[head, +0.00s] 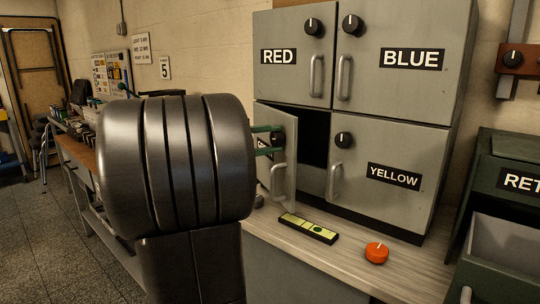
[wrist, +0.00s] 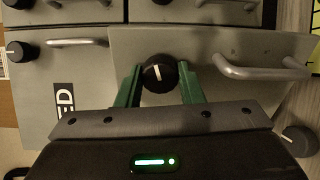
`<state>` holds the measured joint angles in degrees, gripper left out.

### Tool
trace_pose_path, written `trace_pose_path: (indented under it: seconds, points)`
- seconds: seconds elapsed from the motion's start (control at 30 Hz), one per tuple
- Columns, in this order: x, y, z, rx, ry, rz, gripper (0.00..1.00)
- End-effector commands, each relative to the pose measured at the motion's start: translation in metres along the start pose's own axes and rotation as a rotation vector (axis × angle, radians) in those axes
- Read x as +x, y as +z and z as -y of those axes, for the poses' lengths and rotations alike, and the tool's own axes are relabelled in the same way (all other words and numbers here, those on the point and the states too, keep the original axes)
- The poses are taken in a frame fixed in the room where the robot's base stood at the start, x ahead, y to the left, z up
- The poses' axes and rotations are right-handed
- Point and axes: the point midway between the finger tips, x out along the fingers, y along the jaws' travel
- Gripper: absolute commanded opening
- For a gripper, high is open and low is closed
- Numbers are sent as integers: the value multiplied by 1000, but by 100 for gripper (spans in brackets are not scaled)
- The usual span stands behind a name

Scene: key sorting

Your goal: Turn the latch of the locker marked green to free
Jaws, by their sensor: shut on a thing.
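The lower-left locker stands with its grey door (head: 287,165) swung open beside a dark interior (head: 314,135). The door's label is mostly hidden behind my gripper, and I cannot read it. My gripper (wrist: 160,85) has two green fingers, shut on the black latch knob (wrist: 159,73) of this door, one finger on each side. The knob's white pointer line runs nearly upright in the wrist view. The door's handle (wrist: 260,70) is right of the knob there. In the head view my arm hides the knob, and the green fingers (head: 267,141) reach the door from the left.
Lockers marked RED (head: 278,57), BLUE (head: 411,58) and YELLOW (head: 394,177) are shut. A dark green bin (head: 505,205) stands at right.

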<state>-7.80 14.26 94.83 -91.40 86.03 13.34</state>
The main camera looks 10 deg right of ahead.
Motion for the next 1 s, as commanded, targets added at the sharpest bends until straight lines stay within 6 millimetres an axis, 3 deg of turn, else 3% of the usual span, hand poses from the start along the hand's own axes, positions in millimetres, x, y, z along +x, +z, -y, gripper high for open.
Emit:
trace_pose_path:
  seconds: [0.03, 0.4, 1.0]
  points:
    - [0, 0, 6, 35, -1, 0, 11]
    - [0, 0, 3, 227, -2, 0, 11]
    - [0, 0, 1, 273, -2, 1, 11]
